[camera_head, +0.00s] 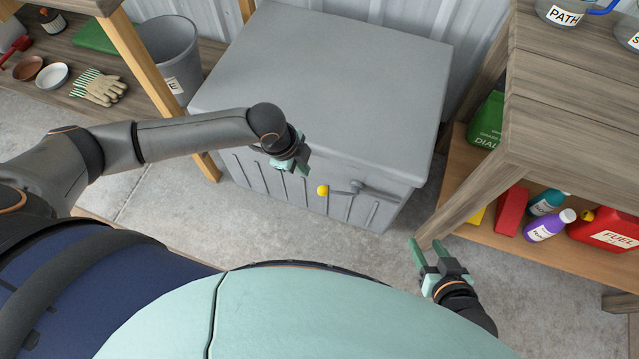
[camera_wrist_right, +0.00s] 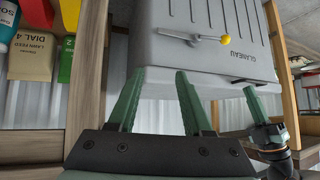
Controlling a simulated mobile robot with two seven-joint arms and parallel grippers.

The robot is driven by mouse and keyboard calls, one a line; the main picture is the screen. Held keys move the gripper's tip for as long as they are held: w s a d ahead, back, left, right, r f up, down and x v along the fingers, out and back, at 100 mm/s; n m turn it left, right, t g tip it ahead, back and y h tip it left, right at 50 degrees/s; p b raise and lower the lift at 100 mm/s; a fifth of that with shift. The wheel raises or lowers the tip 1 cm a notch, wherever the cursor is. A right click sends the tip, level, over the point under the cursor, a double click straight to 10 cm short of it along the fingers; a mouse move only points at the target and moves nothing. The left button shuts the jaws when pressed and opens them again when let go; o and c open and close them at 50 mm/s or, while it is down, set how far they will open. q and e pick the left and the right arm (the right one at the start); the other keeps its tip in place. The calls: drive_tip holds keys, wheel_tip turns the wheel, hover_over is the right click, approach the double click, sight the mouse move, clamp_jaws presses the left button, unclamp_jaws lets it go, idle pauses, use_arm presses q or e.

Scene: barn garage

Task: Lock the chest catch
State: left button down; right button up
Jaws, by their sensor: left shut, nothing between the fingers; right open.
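The grey chest (camera_head: 330,75) stands on the floor against the wall with its lid down. The catch lever (camera_head: 345,189) is on its front, with a yellow knob (camera_head: 323,190) at its left end, lying about level. The knob (camera_wrist_right: 227,39) and the chest front (camera_wrist_right: 180,75) also show in the right wrist view, where the picture is turned. My left gripper (camera_head: 291,163) is shut and empty, in front of the chest to the left of the knob. My right gripper (camera_head: 426,246) is open and empty, low and right of the chest, apart from it.
A wooden workbench (camera_head: 570,100) stands close on the right, its leg (camera_head: 470,205) near my right gripper. Its lower shelf holds bottles and a red fuel can (camera_head: 605,232). A grey bucket (camera_head: 172,55) and gloves (camera_head: 98,87) are at left. Bare floor (camera_head: 250,225) lies before the chest.

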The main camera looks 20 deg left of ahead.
use_arm(q)
drive_tip(key=b, duration=0.5)
hover_over(319, 190)
wheel_tip(319, 190, down, 11)
use_arm(e)
drive_tip(key=w+r+n+t+y, duration=0.2)
drive_tip(key=w+r+t, duration=0.25)
drive_tip(key=r, duration=0.65)
drive_tip(key=w+r+n+t+y, duration=0.1)
drive_tip(key=w+r+t+y, duration=0.15)
drive_tip(key=r+t, duration=0.6)
use_arm(q)
drive_tip(key=shift+s+f+b, duration=0.2)
drive_tip(key=shift+f+b, duration=0.3)
drive_tip(key=shift+f, duration=0.75)
use_arm(e)
wheel_tip(319, 190, up, 11)
drive_tip(key=s+n+y, duration=0.2)
drive_tip(key=n+y, duration=0.1)
drive_tip(key=shift+s+a, duration=0.15)
drive_tip(key=shift+a, duration=0.25)
use_arm(q)
drive_tip(key=shift+a+f, duration=0.25)
drive_tip(key=shift+f, duration=0.4)
use_arm(e)
drive_tip(key=shift+s+r+n, duration=0.15)
drive_tip(key=shift+n, duration=0.15)
use_arm(q)
drive_tip(key=shift+r, duration=0.15)
